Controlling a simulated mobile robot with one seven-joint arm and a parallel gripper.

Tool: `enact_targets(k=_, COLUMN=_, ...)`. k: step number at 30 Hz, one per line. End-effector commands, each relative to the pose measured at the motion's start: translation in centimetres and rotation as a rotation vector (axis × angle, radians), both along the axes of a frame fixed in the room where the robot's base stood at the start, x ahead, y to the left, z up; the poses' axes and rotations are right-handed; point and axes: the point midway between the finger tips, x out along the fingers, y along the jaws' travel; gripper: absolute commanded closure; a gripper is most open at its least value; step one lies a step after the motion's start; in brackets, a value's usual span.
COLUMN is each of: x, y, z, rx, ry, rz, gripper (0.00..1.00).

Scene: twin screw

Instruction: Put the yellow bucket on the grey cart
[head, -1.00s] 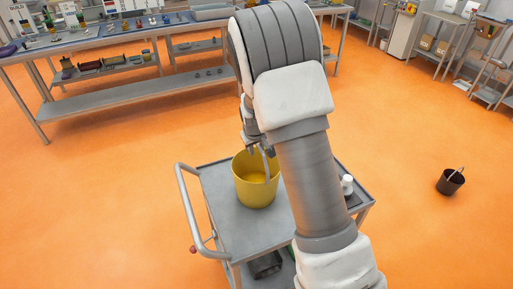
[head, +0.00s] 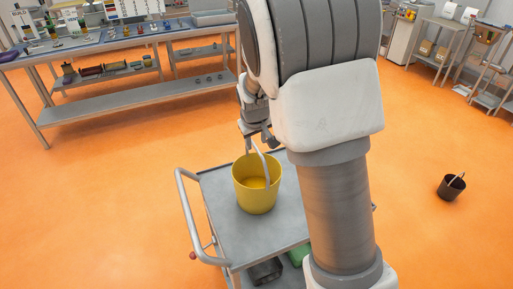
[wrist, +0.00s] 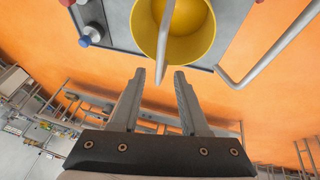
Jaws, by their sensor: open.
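The yellow bucket (head: 256,194) stands upright on the top shelf of the grey cart (head: 222,222), near the cart's handle side. Its light handle is raised above the rim. My gripper (head: 259,143) is above and just behind the bucket in the head view, partly hidden by my arm. In the wrist view the bucket (wrist: 150,40) is beyond the fingertips of my gripper (wrist: 161,77).
A black bucket (head: 451,187) stands on the orange floor to the right. A long workbench (head: 110,42) is at the back left.

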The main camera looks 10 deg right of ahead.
Motion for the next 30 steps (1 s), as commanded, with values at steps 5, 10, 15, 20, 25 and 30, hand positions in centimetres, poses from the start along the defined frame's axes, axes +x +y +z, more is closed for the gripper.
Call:
enact_targets(k=5, x=-0.8, y=0.3, z=2.0, rx=0.000, ry=-0.003, rz=0.002, gripper=0.55)
enact_targets(k=10, x=-1.5, y=0.2, z=3.0, rx=0.008, ry=-0.002, rz=-0.005, gripper=0.55)
enact_targets(k=15, x=-3.9, y=-0.1, z=5.6, rx=0.057, ry=-0.008, rz=-0.033, gripper=0.55)
enact_targets(k=20, x=-7.9, y=-0.4, z=8.9, rx=0.119, ry=-0.015, rz=-0.065, gripper=0.55)
enact_targets(k=25, x=-12.4, y=-0.5, z=11.7, rx=0.170, ry=-0.023, rz=-0.092, gripper=0.55)
enact_targets(k=30, x=-17.1, y=-0.6, z=13.8, rx=0.204, ry=-0.035, rz=-0.113, gripper=0.55)
